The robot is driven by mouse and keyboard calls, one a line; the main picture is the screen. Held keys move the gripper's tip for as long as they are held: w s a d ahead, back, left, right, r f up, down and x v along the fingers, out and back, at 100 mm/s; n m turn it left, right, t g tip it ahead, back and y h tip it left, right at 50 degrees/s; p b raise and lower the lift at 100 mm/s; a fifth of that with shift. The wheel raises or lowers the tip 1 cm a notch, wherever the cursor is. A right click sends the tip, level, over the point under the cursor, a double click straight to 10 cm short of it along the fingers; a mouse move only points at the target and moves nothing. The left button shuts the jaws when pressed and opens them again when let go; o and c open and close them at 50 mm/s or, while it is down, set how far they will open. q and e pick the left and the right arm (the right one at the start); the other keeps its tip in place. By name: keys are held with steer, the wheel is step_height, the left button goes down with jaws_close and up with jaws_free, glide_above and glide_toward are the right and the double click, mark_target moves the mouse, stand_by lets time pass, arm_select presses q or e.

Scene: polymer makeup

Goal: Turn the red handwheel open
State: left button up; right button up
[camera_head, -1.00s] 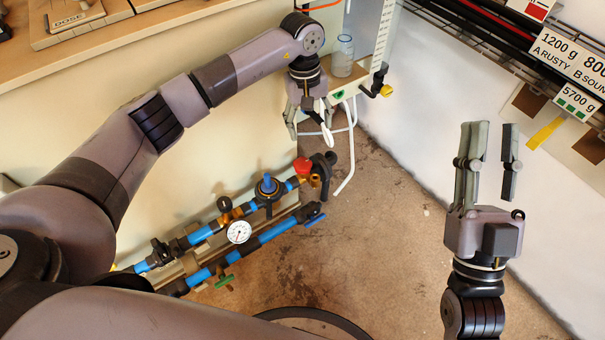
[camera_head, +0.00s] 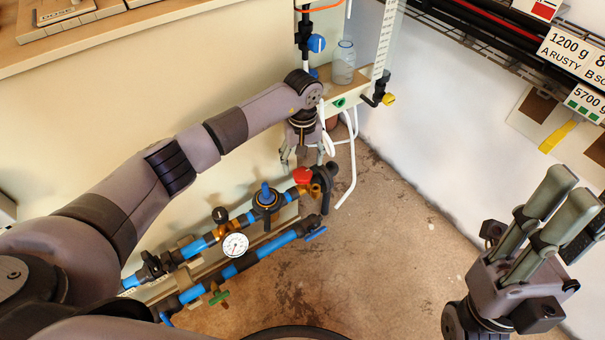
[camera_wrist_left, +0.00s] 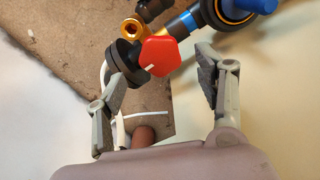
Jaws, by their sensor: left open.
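The red handwheel (camera_head: 302,175) sits at the right end of the blue pipe assembly, beside a black fitting. In the left wrist view the red handwheel (camera_wrist_left: 160,54) shows as a red faceted knob with a small white mark. My left gripper (camera_head: 302,158) points down just above it, open and empty. In the wrist view its two fingers (camera_wrist_left: 163,75) stand apart on either side of the knob, with no clear contact. My right gripper (camera_head: 574,208) is at the lower right, fingers apart and empty, far from the handwheel.
The upper pipe carries a blue-handled valve (camera_head: 265,195) and a white gauge (camera_head: 235,245). A lower blue pipe (camera_head: 270,246) runs beside it. A glass bottle (camera_head: 343,64) stands on a ledge above right, with white hoses (camera_head: 352,165) hanging below. The floor to the right is clear.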

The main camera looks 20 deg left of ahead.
mark_target(303, 173)
arm_select(q)
steer(key=shift+f+b, duration=0.55)
steer(key=shift+f, duration=1.75)
steer(key=c, duration=1.2)
steer(key=shift+o, duration=0.2)
